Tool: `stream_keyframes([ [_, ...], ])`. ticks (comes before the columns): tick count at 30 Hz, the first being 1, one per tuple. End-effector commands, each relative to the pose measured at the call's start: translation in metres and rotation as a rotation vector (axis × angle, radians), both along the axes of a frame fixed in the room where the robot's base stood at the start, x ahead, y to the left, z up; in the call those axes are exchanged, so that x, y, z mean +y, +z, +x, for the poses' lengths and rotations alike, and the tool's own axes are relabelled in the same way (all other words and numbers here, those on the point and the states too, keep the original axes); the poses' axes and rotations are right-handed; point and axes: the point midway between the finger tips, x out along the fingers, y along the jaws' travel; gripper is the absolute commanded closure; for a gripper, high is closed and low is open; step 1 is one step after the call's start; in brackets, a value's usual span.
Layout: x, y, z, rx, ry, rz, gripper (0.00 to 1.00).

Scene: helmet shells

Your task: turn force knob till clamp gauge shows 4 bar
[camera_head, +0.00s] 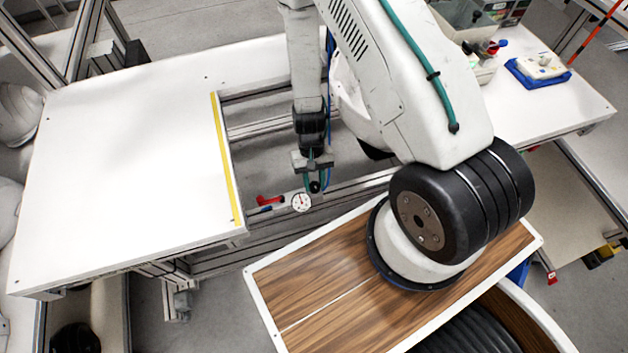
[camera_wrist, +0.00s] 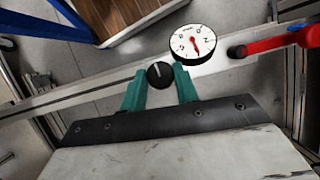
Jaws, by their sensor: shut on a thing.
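The force knob (camera_wrist: 160,75) is a small black round knob with a pale line on top, on a metal rail. My gripper (camera_wrist: 159,79) has its two teal fingers on either side of the knob and is shut on it. In the head view my gripper (camera_head: 314,183) reaches down to the rail, and the knob (camera_head: 315,187) is small and partly hidden between the fingers. The clamp gauge (camera_wrist: 193,43) is a white dial with a red needle, beside the knob. It also shows in the head view (camera_head: 301,202). I cannot read its value surely.
A red lever (camera_wrist: 272,43) lies beyond the gauge on the rail. A white table (camera_head: 130,150) with a yellow strip is at left. A wood-topped deck (camera_head: 330,290) is in front. A blue tray (camera_head: 540,72) stands at the back right.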

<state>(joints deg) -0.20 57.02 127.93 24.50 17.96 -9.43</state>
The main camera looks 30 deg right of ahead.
Motion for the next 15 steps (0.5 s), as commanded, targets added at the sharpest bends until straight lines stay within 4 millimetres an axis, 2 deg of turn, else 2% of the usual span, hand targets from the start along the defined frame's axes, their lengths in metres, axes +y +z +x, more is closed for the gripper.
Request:
stream_keyframes([
  [15,-0.0005,0.0004,0.0000,-0.001,-0.083,0.000,0.93],
])
